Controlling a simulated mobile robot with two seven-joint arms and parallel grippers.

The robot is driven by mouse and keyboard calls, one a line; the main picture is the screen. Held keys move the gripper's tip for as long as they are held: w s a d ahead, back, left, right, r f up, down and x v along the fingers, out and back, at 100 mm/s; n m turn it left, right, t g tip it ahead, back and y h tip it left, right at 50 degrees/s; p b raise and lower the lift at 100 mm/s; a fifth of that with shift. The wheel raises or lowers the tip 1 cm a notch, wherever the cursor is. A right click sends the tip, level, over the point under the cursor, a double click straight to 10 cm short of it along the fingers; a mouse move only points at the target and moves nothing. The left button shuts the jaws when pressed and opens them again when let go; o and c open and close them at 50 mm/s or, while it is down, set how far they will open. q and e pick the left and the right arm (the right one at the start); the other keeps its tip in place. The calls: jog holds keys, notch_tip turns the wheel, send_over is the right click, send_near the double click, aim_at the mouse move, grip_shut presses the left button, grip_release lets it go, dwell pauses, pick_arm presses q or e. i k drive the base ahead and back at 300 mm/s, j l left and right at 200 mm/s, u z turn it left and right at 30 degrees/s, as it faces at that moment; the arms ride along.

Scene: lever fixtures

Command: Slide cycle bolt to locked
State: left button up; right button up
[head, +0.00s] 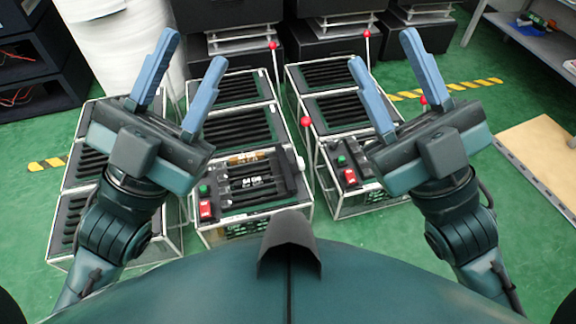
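The middle fixture (252,224) is a clear-sided frame with a dark, labelled front panel (246,184). A brass-coloured cylindrical part (248,157) lies at the back of this panel. A dark block with a pale knob (300,164) sits at its right side. I cannot tell which of these is the cycle bolt, or its position. My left gripper (195,49) is open and empty, raised over the left and middle fixtures. My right gripper (384,50) is open and empty, raised over the right fixture (350,205). Neither appears to touch a fixture.
Green (204,188) and red (206,210) buttons sit at the middle panel's left. Several red-ball levers, one at the middle fixture's right (306,121), stand upright. The left fixture (92,195) is partly hidden by my arm. A shelf (530,45) and board (545,150) are at right.

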aim_at(289, 169)
jog(key=i+u, duration=0.1)
jog(key=u, duration=0.25)
jog(key=i+u, duration=0.1)
jog(key=u, duration=0.25)
jog(key=i+l+u, duration=0.1)
jog(key=u, duration=0.3)
jog(key=i, duration=0.15)
